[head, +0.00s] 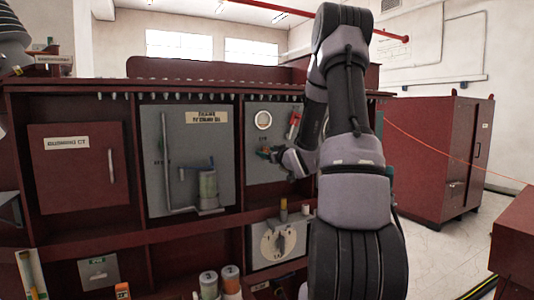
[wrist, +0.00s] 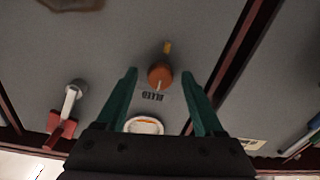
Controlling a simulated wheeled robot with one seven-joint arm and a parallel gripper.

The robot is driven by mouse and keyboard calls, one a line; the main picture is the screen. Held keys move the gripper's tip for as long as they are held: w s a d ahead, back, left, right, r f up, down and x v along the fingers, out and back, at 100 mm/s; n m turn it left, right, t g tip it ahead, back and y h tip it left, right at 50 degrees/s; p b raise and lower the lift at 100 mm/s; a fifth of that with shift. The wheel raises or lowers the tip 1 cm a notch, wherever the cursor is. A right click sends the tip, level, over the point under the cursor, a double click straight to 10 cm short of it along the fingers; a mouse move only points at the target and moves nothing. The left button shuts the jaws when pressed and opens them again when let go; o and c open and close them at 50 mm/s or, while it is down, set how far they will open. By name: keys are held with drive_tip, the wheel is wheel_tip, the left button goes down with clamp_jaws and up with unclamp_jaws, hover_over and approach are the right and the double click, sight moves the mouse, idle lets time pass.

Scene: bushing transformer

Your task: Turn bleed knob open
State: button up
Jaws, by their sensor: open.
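The bleed knob (wrist: 160,76) is a small round orange-brown knob with a pale mark and a yellowish stub. It sits on a grey panel beside a label (wrist: 153,96) that shows upside down in the wrist view. My gripper (wrist: 160,74) is open, with one green finger to each side of the knob and visible gaps between. I cannot tell how deep the fingertips reach. In the head view my gripper (head: 264,154) is at the grey panel (head: 261,178), below the round white gauge. The knob is too small to tell apart there.
A white round gauge (wrist: 145,125) shows between my finger bases. A red-handled valve (wrist: 60,132) is at the left in the wrist view, and at the gauge's right in the head view (head: 295,122). A dial box (head: 279,243) and several jars stand below. Dark-red frame edges border the panel.

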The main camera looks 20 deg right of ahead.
drive_tip(key=shift+w, duration=0.2)
clamp_jaws()
